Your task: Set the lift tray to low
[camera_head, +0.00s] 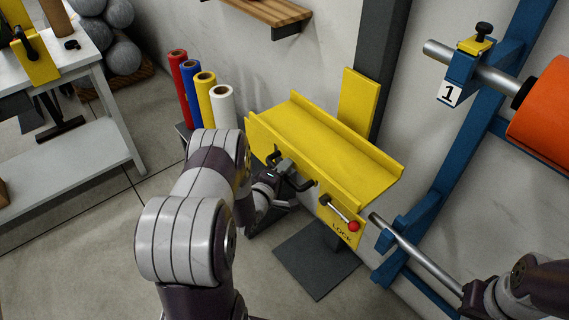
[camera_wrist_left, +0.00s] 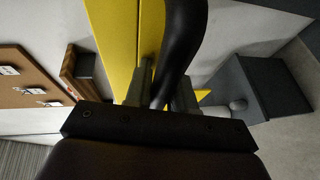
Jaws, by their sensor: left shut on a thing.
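The yellow lift tray (camera_head: 335,148) stands on a dark post in the middle of the head view. It is a trough with raised long sides. A black handle (camera_head: 307,185) sticks out from its near side and also shows large in the wrist view (camera_wrist_left: 183,40). My left gripper (camera_head: 288,170) is shut on this handle; its fingers show around it in the wrist view (camera_wrist_left: 160,88). A lever with a red knob (camera_head: 354,226) sits on the near side, right of the handle, above the word LOCK. My right arm is at the lower right; its jaws cannot be made out.
Red, blue, yellow and white rolls (camera_head: 222,107) stand left of the tray. A blue rack (camera_head: 440,200) with metal bars and an orange roll (camera_head: 542,115) is at the right. A white bench (camera_head: 75,150) is at the left. Open floor lies in front.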

